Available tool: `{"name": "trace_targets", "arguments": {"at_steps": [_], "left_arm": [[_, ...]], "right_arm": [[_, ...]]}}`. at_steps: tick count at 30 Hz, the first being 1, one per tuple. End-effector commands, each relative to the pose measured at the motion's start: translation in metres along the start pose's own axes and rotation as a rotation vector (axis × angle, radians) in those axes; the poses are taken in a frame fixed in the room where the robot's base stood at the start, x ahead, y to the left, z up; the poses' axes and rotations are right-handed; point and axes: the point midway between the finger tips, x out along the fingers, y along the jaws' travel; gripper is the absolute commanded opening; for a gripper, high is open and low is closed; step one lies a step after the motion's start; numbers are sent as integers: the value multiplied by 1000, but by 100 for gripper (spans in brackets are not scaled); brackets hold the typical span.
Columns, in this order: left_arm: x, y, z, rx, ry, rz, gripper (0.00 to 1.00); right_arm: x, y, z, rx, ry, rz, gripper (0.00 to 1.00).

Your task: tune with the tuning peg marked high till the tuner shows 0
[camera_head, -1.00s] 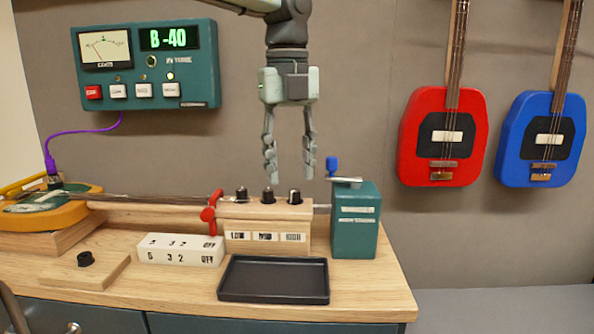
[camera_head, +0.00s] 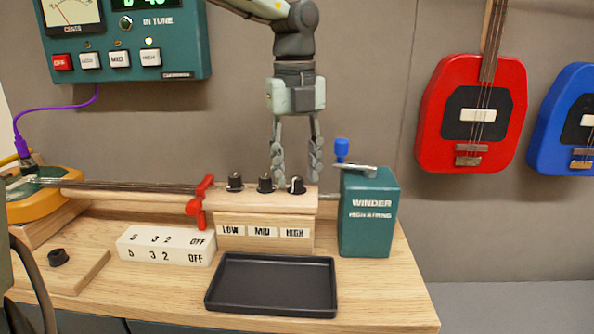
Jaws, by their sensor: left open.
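The tuning peg marked HIGH (camera_head: 297,185) is a dark knob at the right end of the wooden headstock block (camera_head: 265,203), above its HIGH label (camera_head: 295,233). My left gripper (camera_head: 297,172) points straight down over it, open and empty. Its fingertips appear on either side of the HIGH peg; whether they touch it or hang behind it I cannot tell. The teal tuner (camera_head: 165,35) is on the wall, upper left. The top of its green display (camera_head: 140,3) is cut off, so the reading is only partly visible. My right gripper is not in view.
The MID peg (camera_head: 265,184) and LOW peg (camera_head: 235,182) stand close left. A red lever (camera_head: 196,207) is at the block's left end. A teal winder box (camera_head: 368,225) with a blue-knobbed crank stands right. A black tray (camera_head: 272,310) lies in front.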

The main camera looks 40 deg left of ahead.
Motion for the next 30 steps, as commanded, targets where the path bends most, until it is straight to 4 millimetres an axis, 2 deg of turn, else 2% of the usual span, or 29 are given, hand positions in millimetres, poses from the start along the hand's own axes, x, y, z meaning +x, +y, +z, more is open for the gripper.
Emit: {"name": "trace_targets", "arguments": {"at_steps": [3, 11, 21, 30], "left_arm": [[8, 0, 0, 0, 0, -1, 41], [9, 0, 0, -1, 0, -1, 41], [9, 0, 0, -1, 0, -1, 0], [9, 0, 0, 16, 0, -1, 0]], "right_arm": [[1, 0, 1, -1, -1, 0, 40], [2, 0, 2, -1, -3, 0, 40], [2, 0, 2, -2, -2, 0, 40], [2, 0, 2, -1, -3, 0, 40]]}}
